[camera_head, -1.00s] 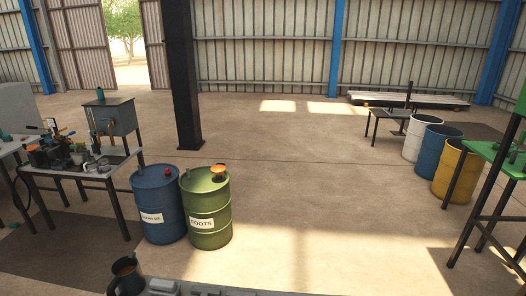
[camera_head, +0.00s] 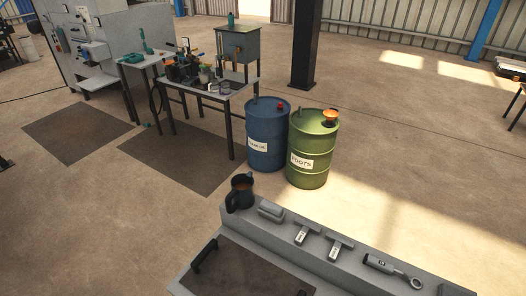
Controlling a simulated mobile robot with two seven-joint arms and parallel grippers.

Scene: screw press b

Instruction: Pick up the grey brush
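I cannot make out for certain which thing is the grey brush. On the grey bench ledge (camera_head: 235,223) in front lie a small grey block-shaped thing (camera_head: 270,211), two grey T-shaped tools with white labels, one at left (camera_head: 305,234) and one at right (camera_head: 340,248), and a grey tool with a ring end (camera_head: 392,270). A dark mug (camera_head: 240,192) with brown contents stands at the ledge's left end. Neither of my grippers is in view.
A blue drum (camera_head: 267,135) and a green drum (camera_head: 313,150) with an orange funnel stand behind the ledge. A cluttered work table (camera_head: 236,101) stands behind them to the left, near a grey machine (camera_head: 110,50). Open floor lies at left and right.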

